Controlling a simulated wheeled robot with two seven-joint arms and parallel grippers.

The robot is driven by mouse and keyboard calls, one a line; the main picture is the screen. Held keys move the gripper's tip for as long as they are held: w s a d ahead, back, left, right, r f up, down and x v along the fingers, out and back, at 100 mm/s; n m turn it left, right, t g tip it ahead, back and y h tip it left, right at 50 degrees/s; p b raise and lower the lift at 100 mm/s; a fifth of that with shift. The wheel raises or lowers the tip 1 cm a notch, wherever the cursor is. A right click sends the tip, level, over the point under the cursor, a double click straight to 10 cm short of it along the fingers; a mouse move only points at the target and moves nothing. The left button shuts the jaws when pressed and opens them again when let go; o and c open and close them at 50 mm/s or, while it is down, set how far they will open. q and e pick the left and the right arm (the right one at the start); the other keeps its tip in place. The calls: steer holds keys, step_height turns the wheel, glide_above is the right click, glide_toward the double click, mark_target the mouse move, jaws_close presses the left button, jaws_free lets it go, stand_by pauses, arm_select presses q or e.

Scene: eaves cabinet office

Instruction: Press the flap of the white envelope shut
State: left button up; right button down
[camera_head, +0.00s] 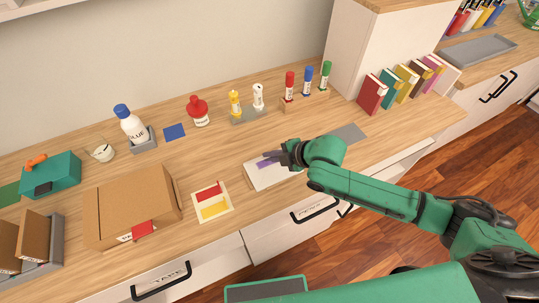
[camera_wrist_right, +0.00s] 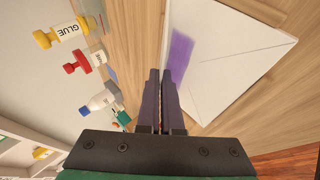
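The white envelope (camera_head: 262,181) lies flat on the wooden desk, right of the middle in the head view. It also shows in the right wrist view (camera_wrist_right: 235,65), with fold lines meeting near its middle and a purple strip (camera_wrist_right: 181,55) near one edge. I cannot tell how far the flap stands up. My right gripper (camera_head: 272,155) is over the envelope's far side, close to the purple strip. In the right wrist view its dark fingers (camera_wrist_right: 160,75) are together, with nothing seen between them. Contact with the envelope cannot be made out. My left gripper is out of view.
Left of the envelope lie a card with red and yellow patches (camera_head: 225,209) and a cardboard box (camera_head: 150,195). A glue bottle (camera_head: 131,127), a red-capped bottle (camera_head: 198,112) and markers (camera_head: 307,80) stand behind. A grey mat (camera_head: 349,133) lies to the right, near books (camera_head: 372,92).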

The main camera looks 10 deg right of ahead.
steer(key=shift+s+f+t+y+b, duration=0.25)
steer(key=shift+f+t+y+b, duration=0.05)
steer(key=shift+t+b, duration=0.3)
steer(key=c, duration=1.1)
jaws_free()
steer(key=shift+d, duration=0.1)
